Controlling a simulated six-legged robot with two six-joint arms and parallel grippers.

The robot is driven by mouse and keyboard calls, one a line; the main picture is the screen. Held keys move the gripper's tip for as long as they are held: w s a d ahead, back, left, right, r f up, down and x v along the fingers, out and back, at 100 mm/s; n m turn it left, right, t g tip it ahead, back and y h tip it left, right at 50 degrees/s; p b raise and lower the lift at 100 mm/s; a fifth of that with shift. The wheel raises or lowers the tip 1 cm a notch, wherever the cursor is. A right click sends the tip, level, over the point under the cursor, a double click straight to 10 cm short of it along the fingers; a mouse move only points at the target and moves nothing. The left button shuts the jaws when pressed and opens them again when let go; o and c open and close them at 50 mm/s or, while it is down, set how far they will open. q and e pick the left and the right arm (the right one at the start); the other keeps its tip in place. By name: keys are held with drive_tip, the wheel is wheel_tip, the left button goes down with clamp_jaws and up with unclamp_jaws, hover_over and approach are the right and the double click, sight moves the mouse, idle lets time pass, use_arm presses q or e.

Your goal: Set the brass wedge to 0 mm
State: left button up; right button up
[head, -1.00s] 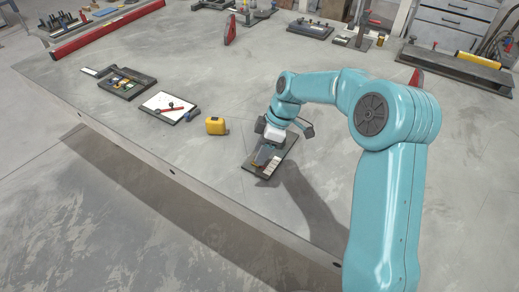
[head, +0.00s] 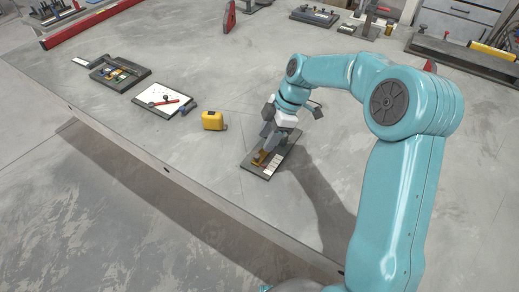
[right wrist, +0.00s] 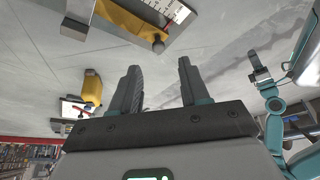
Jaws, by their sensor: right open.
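The brass wedge (head: 260,158) lies on a dark positioner plate (head: 264,174) with a pale scale strip, near the table's front edge. The scale reading is too small to make out. My right gripper (head: 268,146) is just above the plate; its two fingers (right wrist: 158,88) are apart with nothing between them. What looks like my left gripper (right wrist: 259,68) shows small at the right of the wrist view.
A yellow tape measure (head: 212,121) stands left of the plate. Farther left are a clipboard (head: 156,99) with a red pen and a dark tray (head: 117,80) of small parts.

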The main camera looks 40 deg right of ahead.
sight(257, 155)
drive_tip(key=x, duration=0.6)
drive_tip(key=shift+w+f, duration=0.1)
drive_tip(key=shift+f, duration=0.1)
clamp_jaws()
